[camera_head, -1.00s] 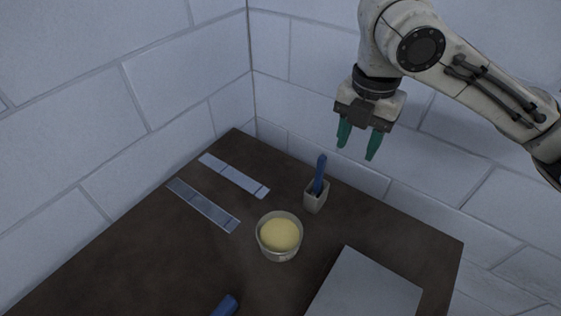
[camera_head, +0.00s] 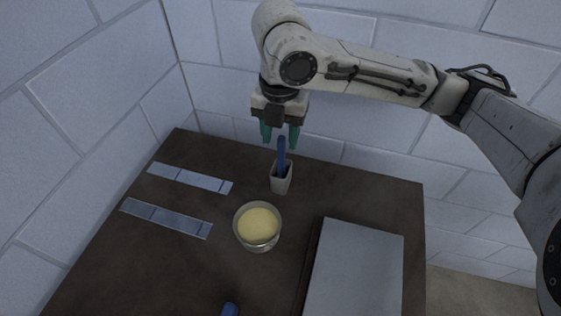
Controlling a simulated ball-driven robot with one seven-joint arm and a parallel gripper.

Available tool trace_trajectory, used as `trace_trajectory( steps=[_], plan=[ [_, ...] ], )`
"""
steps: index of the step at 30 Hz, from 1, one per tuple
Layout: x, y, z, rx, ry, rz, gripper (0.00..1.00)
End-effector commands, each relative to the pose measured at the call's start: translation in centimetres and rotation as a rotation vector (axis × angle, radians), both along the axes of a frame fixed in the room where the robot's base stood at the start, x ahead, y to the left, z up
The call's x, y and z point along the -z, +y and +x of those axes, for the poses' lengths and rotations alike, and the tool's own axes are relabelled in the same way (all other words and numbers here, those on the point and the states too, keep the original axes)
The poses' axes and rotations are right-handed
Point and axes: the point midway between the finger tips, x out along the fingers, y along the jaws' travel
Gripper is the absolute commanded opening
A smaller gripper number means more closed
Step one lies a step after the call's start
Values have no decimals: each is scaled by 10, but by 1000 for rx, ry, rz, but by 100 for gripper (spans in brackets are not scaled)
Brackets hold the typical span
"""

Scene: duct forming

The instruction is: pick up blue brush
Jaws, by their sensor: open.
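The blue brush (camera_head: 281,157) stands upright in a small pale holder (camera_head: 281,182) near the back of the dark table. Only its blue handle shows; its lower end is hidden in the holder. My gripper (camera_head: 280,135) points down with its green fingers apart and empty. In the picture the top of the brush handle shows between the fingertips. I cannot tell whether the fingers are level with it in depth; no touch shows.
A round tub with yellow contents (camera_head: 258,226) stands in front of the holder. Two flat metal strips (camera_head: 167,217) lie at the left. A grey slab (camera_head: 358,265) lies at the right. Part of a blue object (camera_head: 230,309) shows at the bottom edge. Brick walls close off the back and left.

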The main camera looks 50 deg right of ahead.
Motion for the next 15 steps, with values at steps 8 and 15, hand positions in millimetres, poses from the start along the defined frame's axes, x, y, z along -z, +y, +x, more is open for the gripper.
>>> trace_trajectory(
  steps=[8,15],
  plan=[
    [33,-1,-1,1,0,1,47],
    [35,-1,-1,0,0,0,47]
  ],
)
